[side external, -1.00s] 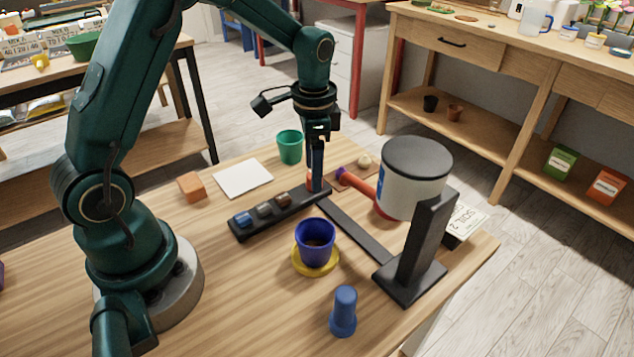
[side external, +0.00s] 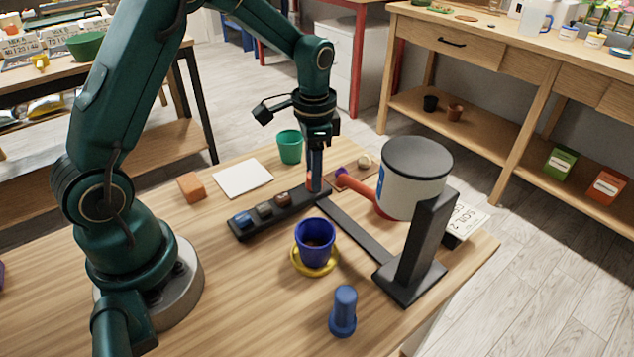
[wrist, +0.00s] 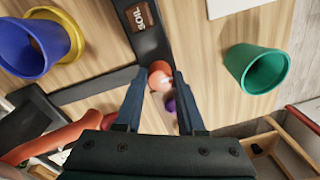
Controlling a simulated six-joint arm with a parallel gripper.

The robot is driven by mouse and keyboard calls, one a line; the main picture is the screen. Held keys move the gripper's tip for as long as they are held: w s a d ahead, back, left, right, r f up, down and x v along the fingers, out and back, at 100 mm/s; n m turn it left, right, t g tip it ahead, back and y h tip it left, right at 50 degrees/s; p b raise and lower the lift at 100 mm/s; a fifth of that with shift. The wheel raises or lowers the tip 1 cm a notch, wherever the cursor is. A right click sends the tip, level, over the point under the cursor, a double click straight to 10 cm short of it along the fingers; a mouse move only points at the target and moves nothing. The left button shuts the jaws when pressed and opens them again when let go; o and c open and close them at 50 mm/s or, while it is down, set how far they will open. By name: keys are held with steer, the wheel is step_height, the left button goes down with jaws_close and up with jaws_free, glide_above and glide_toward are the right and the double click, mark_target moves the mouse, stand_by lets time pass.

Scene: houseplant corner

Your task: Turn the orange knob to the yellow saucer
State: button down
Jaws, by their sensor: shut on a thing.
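The orange knob (wrist: 159,74) sits at the far end of a black control strip (side external: 290,207). My gripper (side external: 316,182) points straight down over that end and is shut on the knob; the wrist view shows its fingertips (wrist: 160,78) on either side of it. The fingers mostly hide the knob in the side view. The yellow saucer (side external: 296,263) lies on the table under a blue pot (side external: 315,243), apart from the gripper. A red spout (side external: 358,188) reaches from a grey-white tank (side external: 412,187) on a black stand.
A green cup (side external: 290,147), white sheet (side external: 242,179) and orange block (side external: 191,187) stand left of and behind the gripper. A blue peg (side external: 343,311) stands in front.

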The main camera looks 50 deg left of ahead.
steer(key=n, duration=0.4)
steer(key=shift+n, duration=0.4)
steer(key=shift+w+n, duration=0.1)
steer(key=shift+n, duration=2.1)
steer(key=c, duration=0.5)
jaws_free()
steer(key=shift+d+r, duration=0.15)
steer(key=shift+r, duration=2.45)
